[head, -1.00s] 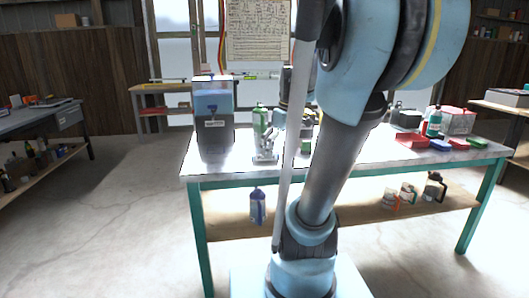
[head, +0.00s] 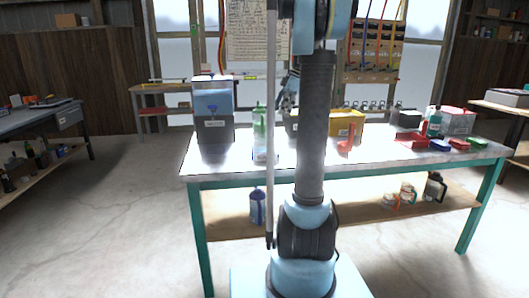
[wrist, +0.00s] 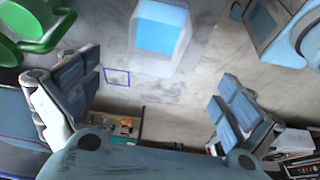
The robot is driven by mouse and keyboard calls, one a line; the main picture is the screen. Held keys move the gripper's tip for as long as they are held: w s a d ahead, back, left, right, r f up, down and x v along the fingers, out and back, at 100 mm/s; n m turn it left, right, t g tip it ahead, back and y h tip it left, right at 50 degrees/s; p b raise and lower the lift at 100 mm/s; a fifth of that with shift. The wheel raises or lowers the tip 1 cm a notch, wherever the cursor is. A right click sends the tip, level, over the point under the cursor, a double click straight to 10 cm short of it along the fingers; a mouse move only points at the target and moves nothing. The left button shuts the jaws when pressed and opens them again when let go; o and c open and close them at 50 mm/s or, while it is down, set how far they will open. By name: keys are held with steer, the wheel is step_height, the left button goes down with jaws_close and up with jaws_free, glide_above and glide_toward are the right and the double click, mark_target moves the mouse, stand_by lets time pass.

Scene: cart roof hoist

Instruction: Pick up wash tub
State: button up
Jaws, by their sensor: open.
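I cannot tell for certain which thing is the wash tub. A pale, open-topped box with a light blue inside (wrist: 160,35) stands at the top middle of the wrist view, ahead of my fingers and apart from them. My gripper (wrist: 157,105) is open, its blue-padded fingers wide apart with nothing between them. In the head view part of my gripper (head: 288,92) shows above the workbench (head: 220,165), largely hidden by my arm. A dark grey bin (head: 214,134) with a blue see-through container (head: 212,97) above it stands at the bench's left end.
A yellow bin (head: 346,123) and a green bottle (head: 259,122) stand on the bench near my arm. Red trays (head: 411,138) and a clear box (head: 458,121) are at its right. A green handled thing (wrist: 35,25) lies upper left in the wrist view.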

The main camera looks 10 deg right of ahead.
glide_toward(265, 146)
steer(key=w+f, duration=0.1)
steer(key=f, duration=0.1)
steer(key=w+f, duration=0.2)
steer(key=w+a+f, duration=0.1)
steer(key=f, duration=0.1)
steer(key=shift+w, duration=0.4)
steer(key=x, duration=0.4)
steer(key=shift+w+r, duration=0.1)
steer(key=shift+w, duration=0.15)
steer(key=shift+a+f, duration=0.3)
steer(key=shift+f, duration=0.3)
steer(key=shift+f, duration=0.25)
steer(key=c, duration=1.2)
